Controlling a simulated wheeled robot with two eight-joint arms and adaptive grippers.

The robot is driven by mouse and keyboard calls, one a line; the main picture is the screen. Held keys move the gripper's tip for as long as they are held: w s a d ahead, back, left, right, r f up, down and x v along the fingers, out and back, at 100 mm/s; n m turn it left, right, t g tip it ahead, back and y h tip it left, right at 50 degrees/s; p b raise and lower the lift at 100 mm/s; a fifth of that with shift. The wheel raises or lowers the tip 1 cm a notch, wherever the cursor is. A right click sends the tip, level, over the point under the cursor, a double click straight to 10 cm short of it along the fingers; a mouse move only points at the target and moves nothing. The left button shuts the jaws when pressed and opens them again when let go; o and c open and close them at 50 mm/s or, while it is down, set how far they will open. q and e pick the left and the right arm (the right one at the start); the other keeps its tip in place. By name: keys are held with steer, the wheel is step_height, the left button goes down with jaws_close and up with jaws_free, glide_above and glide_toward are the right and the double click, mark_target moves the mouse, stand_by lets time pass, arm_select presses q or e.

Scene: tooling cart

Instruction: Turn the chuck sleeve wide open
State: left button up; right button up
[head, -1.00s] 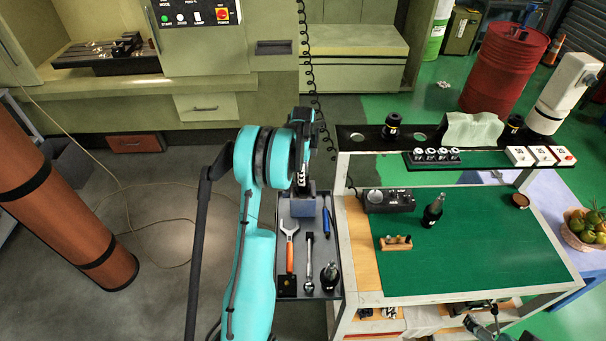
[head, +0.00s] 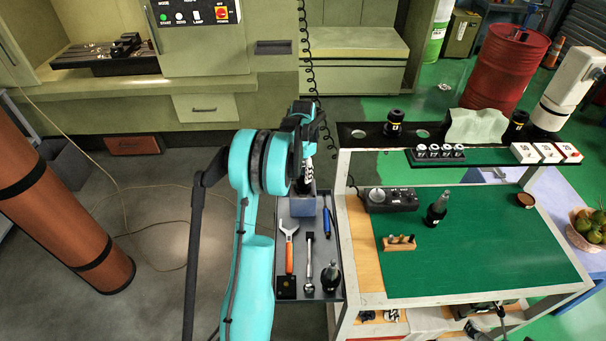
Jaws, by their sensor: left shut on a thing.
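My left gripper (head: 307,172) points down over the blue-grey block (head: 302,207) at the back of the narrow tool tray (head: 334,280). It is shut on what I take to be the chuck sleeve, just above the block. The gripper and my teal arm hide the sleeve and the chuck, so I cannot see how far the sleeve is turned.
An orange-handled wrench (head: 289,258), a ratchet (head: 309,265), a blue tool (head: 327,220) and a dark tool holder (head: 331,277) lie close in the tray. The green bench mat (head: 480,250) is mostly clear.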

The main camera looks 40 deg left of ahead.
arm_select(q)
steer(key=n+b, duration=0.1)
steer(key=n, duration=0.2)
steer(key=shift+n, duration=0.4)
steer(key=n, duration=0.3)
steer(key=shift+n+b, duration=0.3)
steer(key=shift+b, duration=0.1)
steer(key=n, duration=0.3)
steer(key=shift+a+n+b, duration=0.1)
steer(key=shift+n+b, duration=0.2)
steer(key=n, duration=0.4)
steer(key=shift+b, duration=0.3)
steer(key=n, duration=0.7)
steer(key=shift+s+n+b, duration=0.1)
steer(key=shift+n+b, duration=0.2)
steer(key=shift+n, duration=0.1)
steer(key=n, duration=0.3)
steer(key=shift+n, duration=2.2)
